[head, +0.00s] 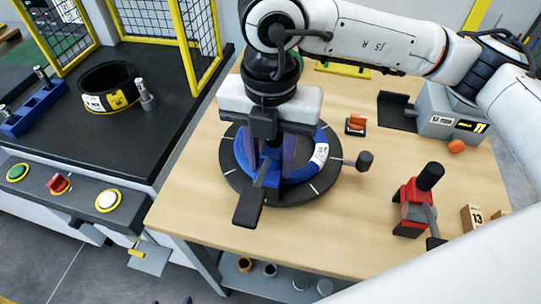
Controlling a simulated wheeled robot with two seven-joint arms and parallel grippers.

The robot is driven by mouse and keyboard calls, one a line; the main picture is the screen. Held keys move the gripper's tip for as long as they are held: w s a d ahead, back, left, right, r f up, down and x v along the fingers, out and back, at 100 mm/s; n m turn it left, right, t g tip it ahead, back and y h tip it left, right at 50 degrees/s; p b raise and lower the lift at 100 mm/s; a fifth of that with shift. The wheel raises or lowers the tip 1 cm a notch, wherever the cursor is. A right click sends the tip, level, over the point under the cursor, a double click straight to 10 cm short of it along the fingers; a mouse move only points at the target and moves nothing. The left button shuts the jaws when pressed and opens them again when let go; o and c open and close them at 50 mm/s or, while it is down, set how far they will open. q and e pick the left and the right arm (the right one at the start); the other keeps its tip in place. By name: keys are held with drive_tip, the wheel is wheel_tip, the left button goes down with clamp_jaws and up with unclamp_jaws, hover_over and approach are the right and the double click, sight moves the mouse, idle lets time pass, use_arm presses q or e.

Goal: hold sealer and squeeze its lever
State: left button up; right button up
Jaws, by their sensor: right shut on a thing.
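A round black turntable (232,188) stands on the wooden table with a blue coil (308,168) lying on it; the coil carries a white label on its right side. My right gripper (267,158) reaches down over the coil and is shut on a tool with a blue body and black handle (247,207), which looks like the sealer. The handle slants toward the front of the turntable. The wrist and fingers hide the tool's upper part and its contact with the coil. Only small purple tips show at the bottom edge, perhaps my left gripper (173,301); its opening is unclear.
A red and black hand tool (412,208) stands at the right of the wooden table (190,205). Behind are a small orange-topped item (356,124) and a grey machine (440,118). A black knob (364,160) sticks out from the turntable. A button console (60,190) is at left.

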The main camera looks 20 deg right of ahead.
clamp_jaws()
drive_tip(key=shift+s+f+b, duration=0.2)
drive_tip(key=shift+f+b, duration=0.15)
drive_tip(key=shift+b, duration=0.1)
idle(0.8)
